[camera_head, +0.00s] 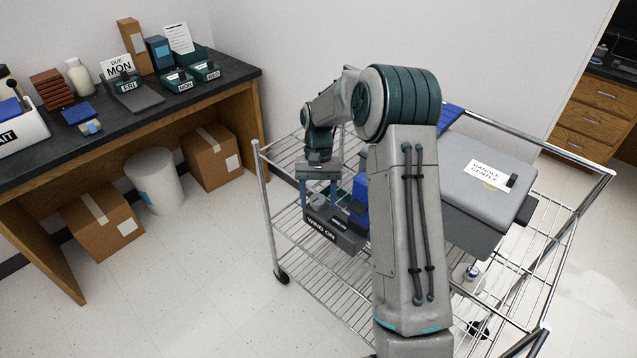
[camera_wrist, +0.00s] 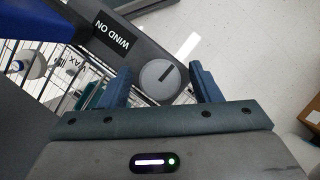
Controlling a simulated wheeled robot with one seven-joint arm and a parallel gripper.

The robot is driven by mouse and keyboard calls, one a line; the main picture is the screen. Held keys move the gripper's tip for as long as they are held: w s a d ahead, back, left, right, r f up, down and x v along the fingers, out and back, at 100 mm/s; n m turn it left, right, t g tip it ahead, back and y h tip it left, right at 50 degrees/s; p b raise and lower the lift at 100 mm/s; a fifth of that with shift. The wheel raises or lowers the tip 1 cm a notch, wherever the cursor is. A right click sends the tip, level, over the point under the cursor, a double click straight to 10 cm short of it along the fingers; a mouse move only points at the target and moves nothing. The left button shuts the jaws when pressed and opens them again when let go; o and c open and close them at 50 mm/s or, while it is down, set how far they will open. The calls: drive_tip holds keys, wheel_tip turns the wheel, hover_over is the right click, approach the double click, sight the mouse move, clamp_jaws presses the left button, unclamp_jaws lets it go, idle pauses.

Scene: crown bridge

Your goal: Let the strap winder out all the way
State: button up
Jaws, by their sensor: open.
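The strap winder (camera_head: 345,242) is a dark grey box labelled WIND ON, on the wire cart. In the wrist view the winder (camera_wrist: 140,52) runs diagonally across the upper middle. My gripper (camera_head: 318,190) points down over the knob end of the winder. In the wrist view my gripper (camera_wrist: 160,72) is open, with one blue finger on each side of the knob. I cannot tell whether either finger touches it. I cannot make out the strap.
A blue object (camera_head: 360,200) stands close behind the winder. A grey case (camera_head: 480,175) labelled HANDLE GENTLY sits on the cart's right. The cart's metal post (camera_head: 264,200) rises at its left corner. A bench (camera_head: 150,110) with cards and boxes stands left.

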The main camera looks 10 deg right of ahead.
drive_tip(key=v, duration=1.3)
drive_tip(key=shift+r, duration=0.25)
drive_tip(key=shift+w, duration=0.1)
